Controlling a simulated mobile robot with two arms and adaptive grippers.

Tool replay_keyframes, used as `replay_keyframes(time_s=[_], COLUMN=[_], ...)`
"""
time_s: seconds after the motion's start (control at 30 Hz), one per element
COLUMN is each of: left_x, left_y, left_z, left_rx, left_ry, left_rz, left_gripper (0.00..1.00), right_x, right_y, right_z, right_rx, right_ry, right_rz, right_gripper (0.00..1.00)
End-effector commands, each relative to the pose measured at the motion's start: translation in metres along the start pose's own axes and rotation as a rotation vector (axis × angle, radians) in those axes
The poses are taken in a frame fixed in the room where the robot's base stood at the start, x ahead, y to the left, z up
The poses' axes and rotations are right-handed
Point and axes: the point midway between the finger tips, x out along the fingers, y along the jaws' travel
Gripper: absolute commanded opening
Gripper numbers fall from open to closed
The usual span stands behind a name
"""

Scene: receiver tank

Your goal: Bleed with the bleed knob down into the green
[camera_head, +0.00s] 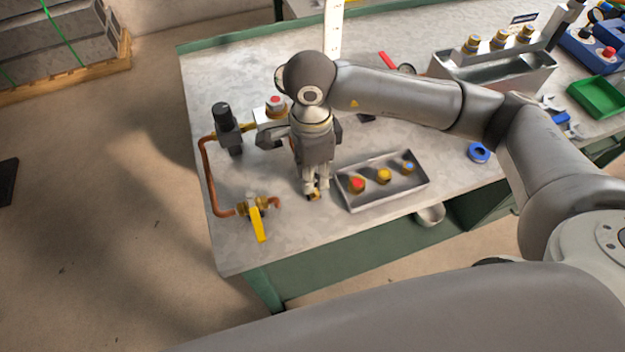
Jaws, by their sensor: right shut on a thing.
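My right gripper (314,188) points down over the bench, just left of the shallow grey tray (383,202). Its fingers are shut on a small brass-coloured piece (314,197), mostly hidden by the fingertips; I cannot tell whether it is the bleed knob or whether it touches the bench. Left of it, a copper pipe (206,172) runs between a black cylindrical unit (228,128) and a brass valve with a yellow lever (258,224). A red-topped fitting (275,101) stands behind, partly hidden by my arm. I cannot make out a gauge face or green zone. My left gripper is out of view.
The tray holds brass fittings with red, yellow and blue tops. A blue ring (479,152) lies to the right. A larger metal bin (497,80), a green bin (598,96) and a blue holder (592,48) stand at the back right. Bare bench lies in front of the gripper.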

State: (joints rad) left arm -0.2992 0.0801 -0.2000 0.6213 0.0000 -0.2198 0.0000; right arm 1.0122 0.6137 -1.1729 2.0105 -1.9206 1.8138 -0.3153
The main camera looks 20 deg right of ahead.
Motion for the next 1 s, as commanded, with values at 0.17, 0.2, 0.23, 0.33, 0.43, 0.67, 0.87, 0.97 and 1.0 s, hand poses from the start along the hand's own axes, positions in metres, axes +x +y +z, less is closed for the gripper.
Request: replay_keyframes(time_s=[0.17,0.2,0.23,0.33,0.43,0.67,0.87,0.97,1.0], left_x=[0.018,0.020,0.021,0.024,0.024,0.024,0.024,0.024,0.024], left_y=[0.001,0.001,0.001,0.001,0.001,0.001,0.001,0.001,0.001], left_z=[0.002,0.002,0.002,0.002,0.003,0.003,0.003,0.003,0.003], left_rx=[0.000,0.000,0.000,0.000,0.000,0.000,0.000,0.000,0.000], left_ry=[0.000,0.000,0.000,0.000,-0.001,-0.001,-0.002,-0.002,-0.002], left_rz=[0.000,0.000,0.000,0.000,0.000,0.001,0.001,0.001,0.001], left_gripper=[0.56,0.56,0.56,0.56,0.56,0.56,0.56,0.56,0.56], right_x=[0.003,0.003,0.002,0.001,0.000,0.000,0.000,0.000,0.000], right_y=[-0.001,-0.001,0.000,0.000,0.000,0.000,0.000,0.000,0.000], right_z=[0.000,0.000,0.000,0.000,0.000,0.000,0.000,0.000,0.000], right_rx=[-0.078,-0.091,-0.100,-0.118,-0.129,-0.132,-0.131,-0.130,-0.130], right_ry=[0.004,0.004,0.005,0.005,0.006,0.006,0.006,0.006,0.006], right_rz=[-0.003,-0.002,-0.001,-0.001,-0.001,0.000,0.000,0.000,0.000], right_gripper=[0.00,0.00,0.00,0.00,0.00,0.00,0.32,0.45,0.47])
